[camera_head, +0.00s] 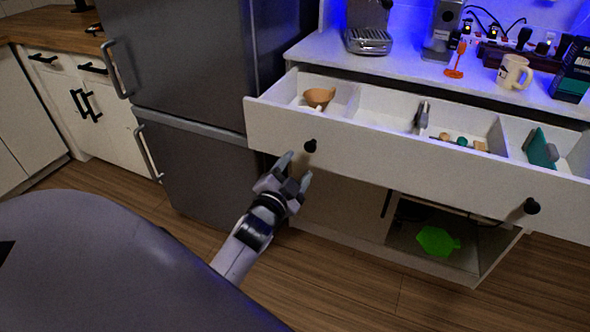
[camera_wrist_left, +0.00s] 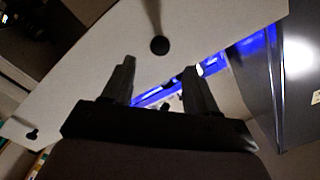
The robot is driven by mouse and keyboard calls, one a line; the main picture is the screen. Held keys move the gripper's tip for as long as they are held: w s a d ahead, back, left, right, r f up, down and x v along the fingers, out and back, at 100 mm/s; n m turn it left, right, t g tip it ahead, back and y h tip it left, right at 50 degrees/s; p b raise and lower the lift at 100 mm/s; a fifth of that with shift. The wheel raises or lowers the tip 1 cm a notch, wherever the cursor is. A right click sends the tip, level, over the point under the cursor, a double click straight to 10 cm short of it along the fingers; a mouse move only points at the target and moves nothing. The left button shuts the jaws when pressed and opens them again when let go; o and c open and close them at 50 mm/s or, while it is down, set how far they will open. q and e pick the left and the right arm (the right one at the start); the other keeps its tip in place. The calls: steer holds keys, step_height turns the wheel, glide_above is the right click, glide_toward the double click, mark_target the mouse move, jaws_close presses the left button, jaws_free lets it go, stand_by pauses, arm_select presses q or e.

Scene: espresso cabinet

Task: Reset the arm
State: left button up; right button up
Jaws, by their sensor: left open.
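My left gripper (camera_head: 296,173) is open and empty, just below and in front of the left black knob (camera_head: 310,146) of a white drawer (camera_head: 385,162). The drawer is pulled out from the cabinet. In the left wrist view my two dark fingers (camera_wrist_left: 160,85) stand apart with nothing between them. The drawer front (camera_wrist_left: 100,70) and its knob (camera_wrist_left: 159,46) lie beyond the fingertips there, apart from them. My right gripper is in neither view.
The drawer has compartments with a brown bowl (camera_head: 319,97) and small items. A grey fridge (camera_head: 185,80) stands close on the left. The counter above holds an espresso machine (camera_head: 369,28) and a mug (camera_head: 514,72). A green object (camera_head: 437,241) lies on the low shelf.

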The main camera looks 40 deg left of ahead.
arm_select(q)
steer(key=shift+w, duration=0.1)
stand_by(0.3)
steer(key=s+d+f+n+g+h+p, duration=0.2)
steer(key=s+d+f, duration=0.4)
steer(key=s, duration=0.4)
steer(key=s+d+f+n+g+h+p, duration=0.2)
steer(key=s+d+f+g+h+p, duration=0.1)
steer(key=s+d, duration=0.5)
steer(key=s+f+g+h, duration=0.1)
steer(key=s+f+g, duration=0.1)
steer(key=s, duration=0.1)
steer(key=shift+s+f, duration=0.3)
steer(key=shift+f, duration=0.1)
